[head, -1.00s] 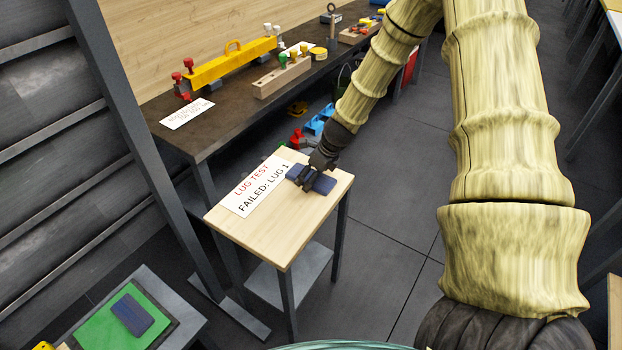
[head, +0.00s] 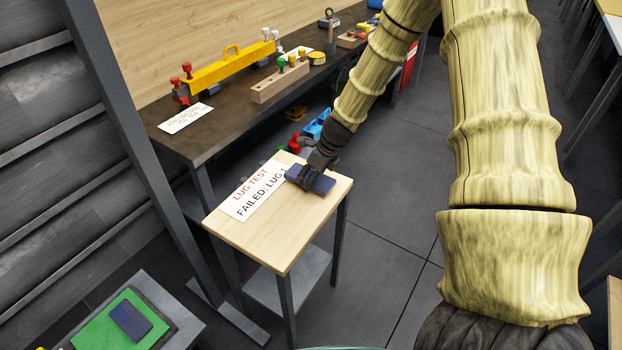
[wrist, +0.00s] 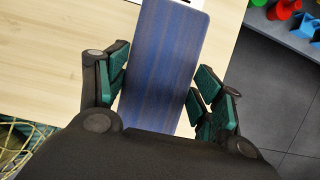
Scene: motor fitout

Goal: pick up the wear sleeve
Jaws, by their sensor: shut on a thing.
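A dark blue wear sleeve (head: 322,184) is at the small wooden table, between the fingers of my gripper (head: 308,178). In the wrist view the blue sleeve (wrist: 166,62) runs lengthwise between the green finger pads of my gripper (wrist: 160,88), which is shut on it. The part of the sleeve nearest my palm is hidden. I cannot tell whether it touches the tabletop or is just above it. A second similar blue piece (head: 131,321) lies on a green mat (head: 98,331) at the lower left.
The small wooden table (head: 270,238) carries a white card (head: 247,194) reading "LUG TEST FAILED: LUG 1", beside my gripper. Behind is a dark workbench (head: 225,126) with a yellow lifting beam (head: 232,67) and a wooden block (head: 280,81).

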